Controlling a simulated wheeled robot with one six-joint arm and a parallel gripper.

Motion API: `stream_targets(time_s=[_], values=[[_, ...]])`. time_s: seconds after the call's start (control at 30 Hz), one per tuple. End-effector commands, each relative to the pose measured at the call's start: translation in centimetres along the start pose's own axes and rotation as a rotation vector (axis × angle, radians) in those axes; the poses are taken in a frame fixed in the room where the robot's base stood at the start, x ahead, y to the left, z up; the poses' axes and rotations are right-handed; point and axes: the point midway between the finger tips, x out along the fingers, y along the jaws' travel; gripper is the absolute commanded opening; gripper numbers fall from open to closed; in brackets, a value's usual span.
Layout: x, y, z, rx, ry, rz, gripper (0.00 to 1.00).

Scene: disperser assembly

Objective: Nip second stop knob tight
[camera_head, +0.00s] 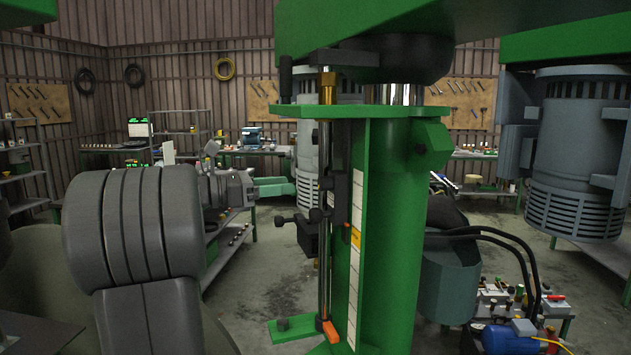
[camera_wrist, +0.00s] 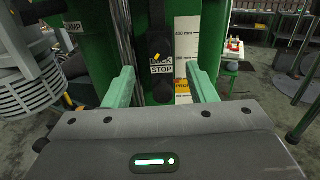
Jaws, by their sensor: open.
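A green column (camera_head: 392,230) carries a vertical rod (camera_head: 324,265) with dark stop blocks and small black knobs. In the wrist view a black stop block (camera_wrist: 160,35) bears a small yellow mark and a "LOCK STOP" label (camera_wrist: 162,64). A dark rounded knob (camera_wrist: 162,91) shows just below the label. My gripper (camera_wrist: 161,82) is open, its two green fingers on either side of this area, apart from the knob. Which knob is the second is not clear.
A white millimetre scale (camera_head: 355,255) runs down the column beside the rod. An orange-tipped lever (camera_head: 330,331) is at the rod's foot. Dark hoses (camera_head: 500,240) and a blue motor (camera_head: 505,338) stand at the right. Benches line the back wall.

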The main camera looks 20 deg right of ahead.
Motion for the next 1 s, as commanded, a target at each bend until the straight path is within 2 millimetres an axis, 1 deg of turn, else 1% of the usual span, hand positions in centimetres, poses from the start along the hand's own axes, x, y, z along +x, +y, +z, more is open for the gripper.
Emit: stream_targets(time_s=[0.03, 0.2, 0.3, 0.4, 0.5, 0.6, 0.87, 1.0], values=[[1.3, -0.1, 0.1, 0.000, 0.000, -0.005, 0.51], [4.6, -0.1, 0.1, 0.000, 0.000, -0.004, 0.51], [6.2, -0.1, 0.1, 0.000, 0.001, -0.002, 0.51], [7.4, -0.1, 0.1, 0.000, 0.000, -0.002, 0.51], [8.1, 0.0, 0.0, 0.000, 0.000, 0.000, 0.51], [8.5, 0.0, 0.0, 0.001, 0.000, 0.000, 0.51], [8.5, 0.0, 0.0, 0.001, 0.001, 0.001, 0.51], [8.5, 0.0, 0.0, 0.001, 0.001, 0.001, 0.24]])
